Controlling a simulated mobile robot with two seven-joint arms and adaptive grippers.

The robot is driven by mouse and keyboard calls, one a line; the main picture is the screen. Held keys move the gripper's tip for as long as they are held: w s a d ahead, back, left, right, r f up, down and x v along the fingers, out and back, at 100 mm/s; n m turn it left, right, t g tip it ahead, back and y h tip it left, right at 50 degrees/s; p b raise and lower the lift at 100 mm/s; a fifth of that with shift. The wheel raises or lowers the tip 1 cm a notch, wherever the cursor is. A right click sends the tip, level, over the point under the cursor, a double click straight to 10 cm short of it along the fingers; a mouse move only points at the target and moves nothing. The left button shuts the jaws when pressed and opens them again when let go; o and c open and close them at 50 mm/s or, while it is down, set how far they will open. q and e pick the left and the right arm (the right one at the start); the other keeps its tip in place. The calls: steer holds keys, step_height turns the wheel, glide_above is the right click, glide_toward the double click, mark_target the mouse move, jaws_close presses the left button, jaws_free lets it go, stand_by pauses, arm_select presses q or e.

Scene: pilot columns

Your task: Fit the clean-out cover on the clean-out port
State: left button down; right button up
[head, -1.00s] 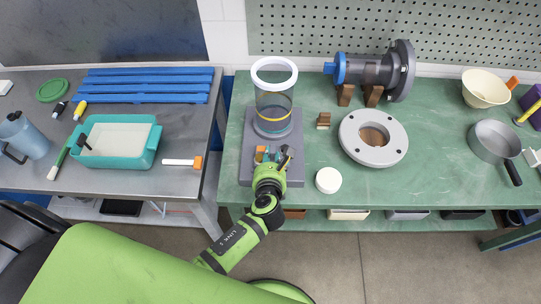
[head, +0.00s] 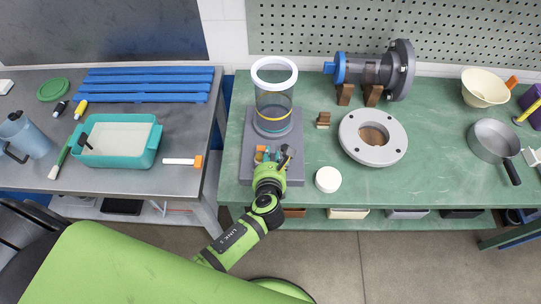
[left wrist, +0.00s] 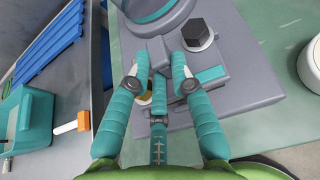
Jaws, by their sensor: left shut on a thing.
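My left gripper (left wrist: 157,75) is low over the front of the grey base (left wrist: 255,88) of the clear column (head: 273,100). Its teal fingers are shut on a small grey block, which I take to be the grip of the clean-out cover (left wrist: 158,50). A dark hex knob (left wrist: 197,32) stands just right of the fingers, near a teal strip (left wrist: 210,75). In the head view the left gripper (head: 271,157) hides much of this spot. The clean-out port is not clearly visible, so I cannot tell whether the cover is seated. My right gripper is not in view.
A white round lid (head: 327,179) lies right of the base on the green bench (head: 425,200). A grey flange ring (head: 352,125), small brown blocks (head: 323,120) and a pan (head: 492,141) lie farther right. A teal tub (head: 116,158) is on the left table. Bare bench lies front right.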

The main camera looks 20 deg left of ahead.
arm_select(q)
steer(key=shift+r, duration=0.1)
stand_by(0.4)
steer(key=shift+f+b, duration=0.6)
steer(key=shift+f, duration=0.55)
steer(key=c, duration=1)
jaws_free()
steer(key=shift+s+f, duration=0.1)
steer(key=shift+f, duration=0.05)
